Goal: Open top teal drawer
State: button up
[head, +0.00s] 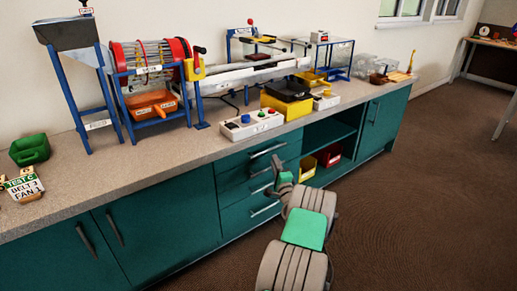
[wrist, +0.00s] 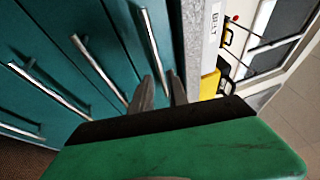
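The top teal drawer (head: 237,164) is shut, just under the worktop, and its silver bar handle (head: 267,150) shows. In the wrist view the same handle (wrist: 153,42) slants down, and its lower end shows between my fingers. My gripper (head: 273,178) is in front of the drawer stack; in the wrist view (wrist: 162,82) its two dark fingers stand apart with a gap. I cannot tell how far the fingertips are from the handle, and I see no grip on it.
More closed drawers with bar handles (wrist: 98,68) lie below the top one. The grey worktop (head: 185,158) carries a button box (head: 252,123), a yellow bin (head: 287,105) and sorting machines. An open shelf (head: 330,135) with bins is to the right. The brown floor (head: 400,210) is clear.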

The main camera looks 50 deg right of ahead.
aim_at(270, 149)
jog(key=b+x, duration=0.1)
jog(key=x, duration=0.7)
jog(key=shift+w+b, duration=0.1)
jog(key=shift+b, duration=0.2)
grip_shut()
dwell(1.0)
